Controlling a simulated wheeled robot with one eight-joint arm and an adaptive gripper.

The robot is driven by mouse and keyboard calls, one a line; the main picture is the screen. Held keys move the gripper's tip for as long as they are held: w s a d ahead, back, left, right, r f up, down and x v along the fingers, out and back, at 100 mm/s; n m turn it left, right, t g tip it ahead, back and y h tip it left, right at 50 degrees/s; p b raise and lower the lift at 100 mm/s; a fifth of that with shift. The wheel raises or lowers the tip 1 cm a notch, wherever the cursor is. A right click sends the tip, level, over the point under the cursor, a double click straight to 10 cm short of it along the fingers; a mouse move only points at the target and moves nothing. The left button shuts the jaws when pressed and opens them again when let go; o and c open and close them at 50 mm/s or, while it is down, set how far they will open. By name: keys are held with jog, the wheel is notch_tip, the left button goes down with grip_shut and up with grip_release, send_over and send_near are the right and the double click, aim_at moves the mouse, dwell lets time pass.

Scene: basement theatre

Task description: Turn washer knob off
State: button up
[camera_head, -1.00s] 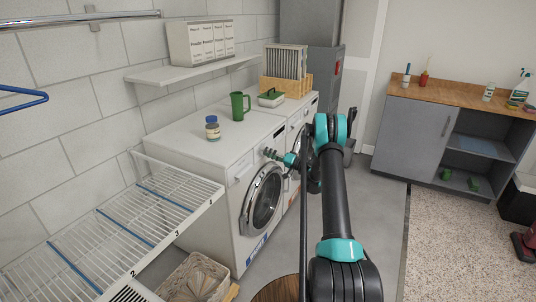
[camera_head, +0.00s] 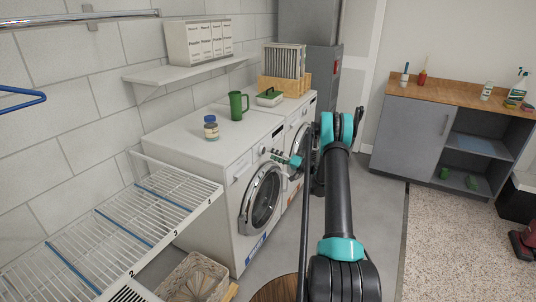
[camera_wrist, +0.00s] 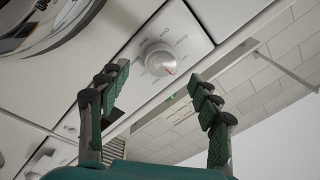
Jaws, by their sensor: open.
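The washer (camera_head: 217,174) is white with a round glass door (camera_head: 262,198) and stands against the block wall. In the wrist view its knob (camera_wrist: 160,59) is a round silver dial with printed marks around it and a small red mark near its edge. My gripper (camera_wrist: 157,84) is open and empty, its two dark green fingers spread on either side of the knob's line and apart from it. In the head view my gripper (camera_head: 277,155) is close in front of the washer's upper front panel, pointing at it. The fingertips partly hide that panel there.
A second machine (camera_head: 298,125) stands beside the washer. A wire rack (camera_head: 130,232) and a wicker basket (camera_head: 196,276) are at the left. The floor to the right is open.

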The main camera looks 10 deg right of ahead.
jog(key=v, duration=0.7)
jog(key=shift+s+d, duration=0.25)
jog(key=shift+d, duration=0.05)
jog(key=shift+f, duration=0.1)
jog(key=s+a+r+g+h, duration=0.3)
jog(key=s+a+r, duration=0.25)
jog(key=s, duration=0.25)
jog(key=s+a+r+g+h, duration=0.2)
jog(key=s+a+r+h, duration=0.3)
jog(key=s, duration=0.3)
jog(key=s+d+f+g+h, duration=0.1)
jog(key=s+d+h, duration=0.1)
jog(key=s, duration=1.4)
jog(key=s+d+f+g+h, duration=0.1)
jog(key=s+h, duration=0.4)
jog(key=s, duration=1.1)
jog(key=shift+s+d+f+h, duration=0.3)
jog(key=shift+s+d+f, duration=0.1)
jog(key=shift+d+f, duration=0.4)
jog(key=shift+r, duration=0.1)
